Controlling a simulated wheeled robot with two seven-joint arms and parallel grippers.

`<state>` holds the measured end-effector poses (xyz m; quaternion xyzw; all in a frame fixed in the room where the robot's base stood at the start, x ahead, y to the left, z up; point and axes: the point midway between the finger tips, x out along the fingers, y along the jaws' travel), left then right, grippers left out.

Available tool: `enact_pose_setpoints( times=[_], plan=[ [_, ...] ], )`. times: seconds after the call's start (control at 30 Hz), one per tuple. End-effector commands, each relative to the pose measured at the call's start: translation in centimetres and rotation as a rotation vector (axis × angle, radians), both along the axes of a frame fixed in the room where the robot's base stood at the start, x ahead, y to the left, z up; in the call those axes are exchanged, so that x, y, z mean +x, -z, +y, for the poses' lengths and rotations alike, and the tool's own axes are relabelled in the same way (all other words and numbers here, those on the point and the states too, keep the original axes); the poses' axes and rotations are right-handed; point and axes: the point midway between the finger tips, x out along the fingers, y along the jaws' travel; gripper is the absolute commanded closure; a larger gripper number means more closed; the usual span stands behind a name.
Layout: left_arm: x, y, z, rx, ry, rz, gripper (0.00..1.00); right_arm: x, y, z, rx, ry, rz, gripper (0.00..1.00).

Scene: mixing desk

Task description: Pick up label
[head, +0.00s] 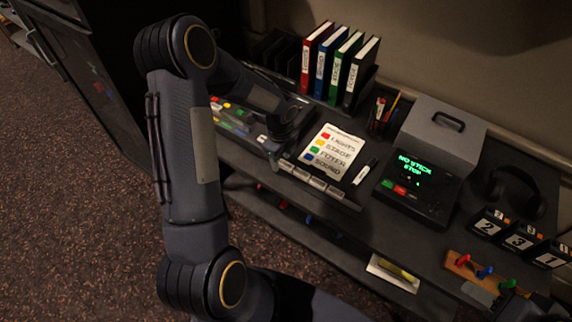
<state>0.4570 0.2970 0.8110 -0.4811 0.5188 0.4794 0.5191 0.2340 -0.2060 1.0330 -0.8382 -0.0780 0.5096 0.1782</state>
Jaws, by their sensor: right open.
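Several small pale labels (318,183) lie in a row along the front edge of the desk, below a white sheet (334,148) listing LIGHTS, STAGE, FOYER and SOUND with coloured squares. My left arm reaches up and over from the left. My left gripper (290,130) is over the mixing desk (238,122), left of the sheet; its fingers are too dark to make out. My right gripper (512,300) shows only partly at the lower right, dark and open, near a wooden strip with coloured pegs (474,268).
Binders (340,66) and a pen holder (381,118) stand behind. A box with a green display (415,185), headphones (512,190) and numbered blocks (519,242) are at the right. A card (392,274) lies on the lower shelf.

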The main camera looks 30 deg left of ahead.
Motion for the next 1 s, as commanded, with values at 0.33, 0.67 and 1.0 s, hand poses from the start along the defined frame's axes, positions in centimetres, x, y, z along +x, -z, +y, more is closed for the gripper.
enact_pose_setpoints(
  times=[0.33,0.67,1.0],
  plan=[
    [0.0,0.0,0.0,0.0,0.0,0.0,1.0,0.0,0.0,0.0,0.0,0.0,0.0,0.57],
    [0.0,-0.4,0.0,0.001,0.0,-0.001,1.0,0.0,0.0,0.0,0.0,0.0,0.0,0.57],
    [-1.6,-5.1,0.1,0.004,-0.001,-0.003,1.0,0.0,0.4,0.0,0.0,0.0,0.0,0.57]
  ],
)
